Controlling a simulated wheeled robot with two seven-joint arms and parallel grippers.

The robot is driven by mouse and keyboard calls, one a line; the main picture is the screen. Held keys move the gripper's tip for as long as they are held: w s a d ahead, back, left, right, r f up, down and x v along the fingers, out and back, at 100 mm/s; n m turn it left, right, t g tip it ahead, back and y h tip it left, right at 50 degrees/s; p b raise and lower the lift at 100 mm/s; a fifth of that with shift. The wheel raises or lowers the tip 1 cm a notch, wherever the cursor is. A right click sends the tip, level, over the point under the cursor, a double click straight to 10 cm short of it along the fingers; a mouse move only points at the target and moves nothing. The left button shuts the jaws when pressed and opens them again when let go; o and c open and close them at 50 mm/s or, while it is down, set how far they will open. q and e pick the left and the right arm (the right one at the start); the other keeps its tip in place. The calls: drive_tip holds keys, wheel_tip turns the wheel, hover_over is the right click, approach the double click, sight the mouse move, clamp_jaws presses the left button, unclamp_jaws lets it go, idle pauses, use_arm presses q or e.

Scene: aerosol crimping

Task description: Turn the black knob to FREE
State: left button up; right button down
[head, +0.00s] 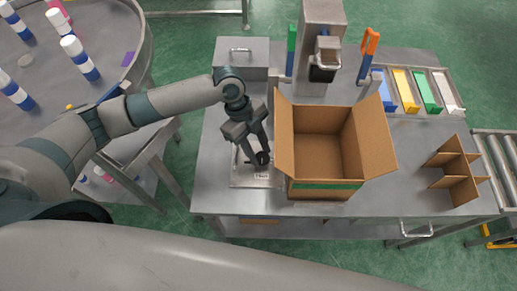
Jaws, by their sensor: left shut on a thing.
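The black knob (263,158) stands on a small light panel plate (240,180) near the front left of the steel table. My left gripper (260,154) reaches down from above and is shut on the knob. The gripper fingers cover part of the knob. The lettering on the plate is too small to read, so I cannot tell which way the knob points. My right gripper is not in view.
An open cardboard box (324,187) stands just right of the gripper. A crimping machine (320,30) is behind it. A cardboard divider (457,170) lies at the right. A round table (112,60) with several bottles is at the left.

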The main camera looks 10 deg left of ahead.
use_arm(q)
drive_tip(key=shift+s+r+n+t+p, duration=0.2)
drive_tip(key=shift+n+t+p, duration=0.1)
drive_tip(key=shift+n+p, duration=0.7)
drive_tip(key=n+t+p, duration=0.1)
drive_tip(key=n+p, duration=0.3)
drive_tip(key=p, duration=0.1)
drive_tip(key=n+t+p, duration=0.1)
drive_tip(key=n+p, duration=0.1)
drive_tip(key=p, duration=0.1)
drive_tip(key=shift+s+r+n+t, duration=0.1)
drive_tip(key=shift+s+n+t, duration=0.2)
drive_tip(key=shift+s, duration=0.1)
drive_tip(key=shift+s+d+n+t+p, duration=0.1)
drive_tip(key=shift+n+t+p, duration=0.3)
drive_tip(key=shift+n+p, duration=0.5)
drive_tip(key=n, duration=0.2)
drive_tip(key=shift+s+d+f+n+t+p, duration=0.1)
drive_tip(key=shift+f+n+t+p, duration=0.1)
drive_tip(key=shift+n+t+p, duration=0.15)
drive_tip(key=n+y, duration=0.1)
drive_tip(key=n, duration=0.1)
drive_tip(key=n+t+y, duration=0.1)
drive_tip(key=n, duration=0.2)
drive_tip(key=shift+s+d, duration=0.1)
drive_tip(key=shift+d, duration=0.1)
drive_tip(key=shift+t, duration=0.25)
